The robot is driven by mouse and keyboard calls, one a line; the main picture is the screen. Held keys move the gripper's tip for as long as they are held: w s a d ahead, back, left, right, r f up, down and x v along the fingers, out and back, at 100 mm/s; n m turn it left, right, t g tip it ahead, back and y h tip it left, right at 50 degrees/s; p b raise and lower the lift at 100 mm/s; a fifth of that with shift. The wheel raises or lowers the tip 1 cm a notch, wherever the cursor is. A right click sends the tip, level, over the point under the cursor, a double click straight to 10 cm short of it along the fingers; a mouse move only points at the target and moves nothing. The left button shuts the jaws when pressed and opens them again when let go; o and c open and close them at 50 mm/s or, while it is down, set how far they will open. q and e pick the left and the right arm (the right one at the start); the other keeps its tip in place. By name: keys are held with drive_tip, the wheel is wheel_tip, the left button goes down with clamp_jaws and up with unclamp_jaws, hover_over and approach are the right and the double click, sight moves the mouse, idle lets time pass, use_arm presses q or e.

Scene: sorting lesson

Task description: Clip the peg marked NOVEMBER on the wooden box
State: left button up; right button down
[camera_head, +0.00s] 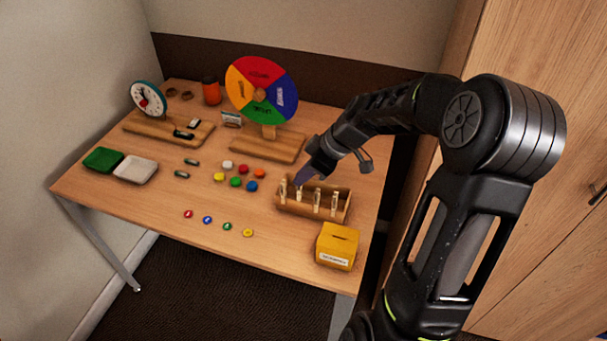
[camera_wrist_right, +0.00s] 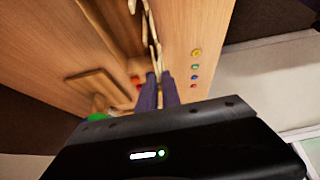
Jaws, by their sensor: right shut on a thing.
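The wooden box (camera_head: 312,211) is a long open box near the right side of the table. Several pale wooden pegs stand along its front wall, among them one at the left end (camera_head: 283,191) and one at the right end (camera_head: 334,205). My right gripper (camera_head: 300,184) reaches down over the box's left part and is shut on a peg (camera_head: 298,195), second from the left, at the front wall. In the right wrist view my purple-grey fingers (camera_wrist_right: 158,84) are close together, with pale pegs beyond them. No marking on any peg is readable, so I cannot tell which is NOVEMBER.
A yellow slotted box (camera_head: 338,246) stands just in front of the wooden box. Coloured discs (camera_head: 237,182) lie to its left and small buttons (camera_head: 227,226) in front.

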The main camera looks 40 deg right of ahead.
drive_tip(key=shift+b, duration=0.6)
idle(0.6)
drive_tip(key=shift+b, duration=0.6)
idle(0.8)
drive_tip(key=shift+f, duration=0.1)
drive_tip(key=shift+f+b, duration=0.7)
drive_tip(key=shift+b, duration=0.3)
drive_tip(key=shift+f, duration=0.15)
drive_tip(key=shift+f+b, duration=0.65)
drive_tip(key=shift+b, duration=0.35)
drive_tip(key=c, duration=1.5)
unclamp_jaws()
